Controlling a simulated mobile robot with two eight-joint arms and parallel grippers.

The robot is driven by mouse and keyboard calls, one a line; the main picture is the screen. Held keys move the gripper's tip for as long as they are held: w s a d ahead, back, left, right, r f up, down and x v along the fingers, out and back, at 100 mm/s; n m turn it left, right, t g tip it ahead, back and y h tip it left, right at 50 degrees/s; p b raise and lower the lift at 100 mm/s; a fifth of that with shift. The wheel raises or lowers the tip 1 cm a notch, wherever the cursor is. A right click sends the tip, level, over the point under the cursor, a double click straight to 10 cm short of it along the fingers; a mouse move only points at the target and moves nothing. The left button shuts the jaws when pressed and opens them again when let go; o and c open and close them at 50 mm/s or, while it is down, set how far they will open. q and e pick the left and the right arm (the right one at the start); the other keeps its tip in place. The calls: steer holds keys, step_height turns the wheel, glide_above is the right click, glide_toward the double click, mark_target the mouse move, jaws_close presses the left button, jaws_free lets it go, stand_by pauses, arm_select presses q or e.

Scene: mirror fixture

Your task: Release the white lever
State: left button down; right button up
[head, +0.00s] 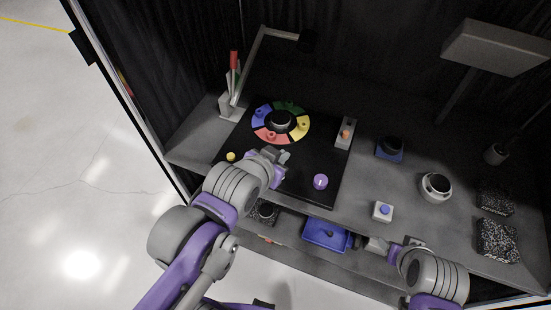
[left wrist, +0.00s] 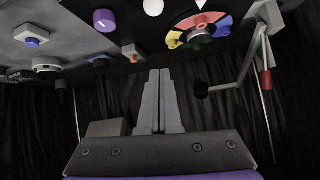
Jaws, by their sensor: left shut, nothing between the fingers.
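A lever assembly (head: 229,100) stands at the left rear of the black panel, with a red-tipped handle (head: 234,60) and a pale upright part. I cannot clearly tell which pale part is the white lever. In the left wrist view a thin pale rod (left wrist: 269,125) with red and green parts shows at the right. My left gripper (head: 281,157) is shut and empty, over the panel's front part, apart from the lever and to its right and nearer me. Its closed fingers (left wrist: 158,75) show in the wrist view. My right gripper (head: 394,246) is at the table's front edge; its finger gap is unclear.
A lamp (head: 495,48) overhangs the right. A blue bin (head: 325,236) is below the front edge. An angled grey arm (head: 252,55) rises beside the lever.

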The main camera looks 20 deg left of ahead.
arm_select(q)
steer(key=shift+v, duration=1.75)
steer(key=shift+f, duration=0.15)
steer(key=s+a+f+n+g, duration=0.1)
steer(key=s+a+f+g, duration=0.1)
steer(key=f, duration=0.4)
steer(key=s+a+f+n+g+y, duration=0.1)
steer(key=s+a+f+g, duration=0.1)
steer(key=f, duration=0.4)
steer(key=shift+s+n, duration=0.4)
steer(key=shift+s, duration=0.15)
steer(key=shift+a, duration=0.15)
